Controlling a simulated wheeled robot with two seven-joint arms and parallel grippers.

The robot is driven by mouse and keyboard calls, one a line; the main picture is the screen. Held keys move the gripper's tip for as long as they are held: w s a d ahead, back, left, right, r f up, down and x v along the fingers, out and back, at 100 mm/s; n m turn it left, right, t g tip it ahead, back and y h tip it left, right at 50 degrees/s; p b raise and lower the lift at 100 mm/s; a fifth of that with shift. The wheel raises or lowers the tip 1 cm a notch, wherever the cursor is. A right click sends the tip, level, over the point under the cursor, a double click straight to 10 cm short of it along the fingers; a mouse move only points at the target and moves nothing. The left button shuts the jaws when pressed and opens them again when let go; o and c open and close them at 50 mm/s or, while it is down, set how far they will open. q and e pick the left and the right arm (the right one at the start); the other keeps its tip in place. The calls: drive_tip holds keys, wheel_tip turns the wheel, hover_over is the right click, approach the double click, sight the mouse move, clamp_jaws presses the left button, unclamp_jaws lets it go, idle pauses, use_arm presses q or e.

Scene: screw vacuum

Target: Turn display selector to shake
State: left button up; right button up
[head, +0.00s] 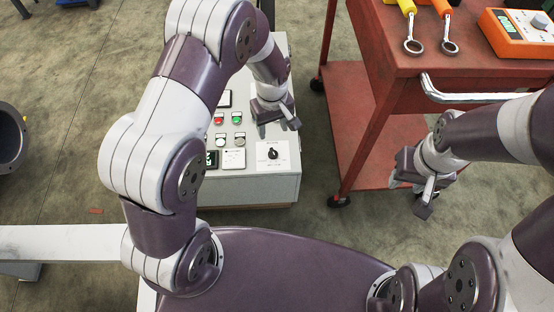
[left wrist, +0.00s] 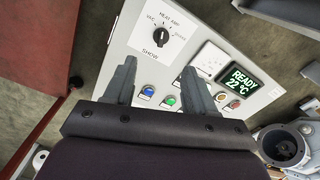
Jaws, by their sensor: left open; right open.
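The selector is a black round knob (left wrist: 162,34) on a white plate, with small words around its top and a larger word like "SHOW" below. Its pointer seems to point roughly upward there, but the exact marked position is hard to read. In the head view the knob (head: 273,154) is at the front right of the grey control box (head: 265,188). My left gripper (head: 279,127) is open above the panel, behind the knob. In the left wrist view its fingers (left wrist: 159,67) are apart and empty, not touching the knob. My right gripper (head: 424,197) is open beside the red cart.
The panel has a lit display reading "READY 22 °C" (left wrist: 238,84), a white gauge (left wrist: 210,60), and blue (left wrist: 147,92) and green (left wrist: 170,101) buttons. A red cart (head: 400,70) holding tools and an orange meter (head: 520,30) stands at right.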

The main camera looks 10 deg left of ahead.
sight(272, 150)
use_arm(q)
wheel_tip(272, 150, down, 12)
drive_tip(key=b, duration=0.3)
drive_tip(key=shift+a+r+b, duration=0.1)
drive_tip(key=shift+r+b, duration=0.1)
drive_tip(key=shift+b, duration=0.2)
drive_tip(key=shift+r, duration=0.1)
drive_tip(key=c, duration=1)
